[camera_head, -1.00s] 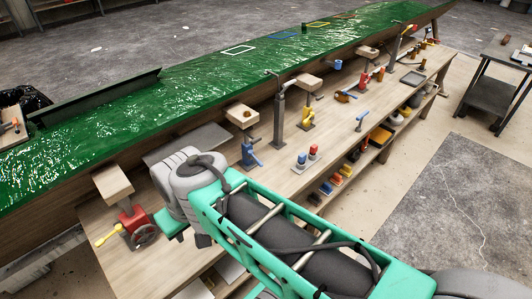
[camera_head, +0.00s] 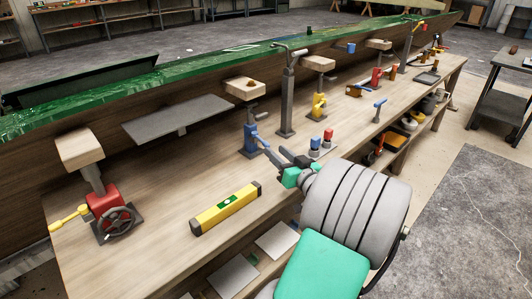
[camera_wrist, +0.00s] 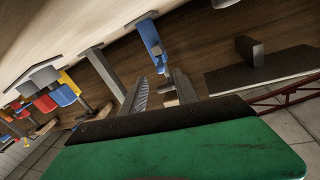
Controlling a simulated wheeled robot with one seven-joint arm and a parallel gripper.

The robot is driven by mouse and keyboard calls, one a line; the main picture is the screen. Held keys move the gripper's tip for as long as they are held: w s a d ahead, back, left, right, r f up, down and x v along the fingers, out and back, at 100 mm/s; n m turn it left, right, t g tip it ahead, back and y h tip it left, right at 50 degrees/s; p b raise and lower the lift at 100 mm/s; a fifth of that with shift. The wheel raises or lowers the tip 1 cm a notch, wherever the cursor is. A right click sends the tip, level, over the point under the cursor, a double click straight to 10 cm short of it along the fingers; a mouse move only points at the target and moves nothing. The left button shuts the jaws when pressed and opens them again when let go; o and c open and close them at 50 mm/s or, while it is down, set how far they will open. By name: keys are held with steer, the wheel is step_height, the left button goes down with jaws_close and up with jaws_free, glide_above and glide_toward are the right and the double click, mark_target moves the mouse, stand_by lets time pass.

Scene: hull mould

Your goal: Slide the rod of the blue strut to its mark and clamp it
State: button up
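The blue strut (camera_head: 251,140) stands upright on the bench in the head view. A thin dark rod rises from its body beneath a wooden pad (camera_head: 245,88) at the hull. A dark handle sticks out near the strut's top. My gripper (camera_head: 273,150) reaches from the right, its fingers pointing at the blue body. In the wrist view the blue strut (camera_wrist: 150,38) is tilted and inverted beyond my gripper (camera_wrist: 160,76). The two fingers are apart, with part of the strut showing between them. I cannot tell whether they touch it. The rod's mark is not visible.
A yellow level (camera_head: 226,208) lies on the bench in front. A grey post (camera_head: 288,98) stands close right of the strut. The red jack (camera_head: 108,208) is at left, the yellow strut (camera_head: 319,104) further right.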

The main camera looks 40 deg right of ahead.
mark_target(266, 142)
steer(key=w, duration=0.4)
steer(key=w+d, duration=0.1)
steer(key=w, duration=0.1)
steer(key=shift+w, duration=0.2)
steer(key=shift+c, duration=0.4)
jaws_close()
stand_by(0.6)
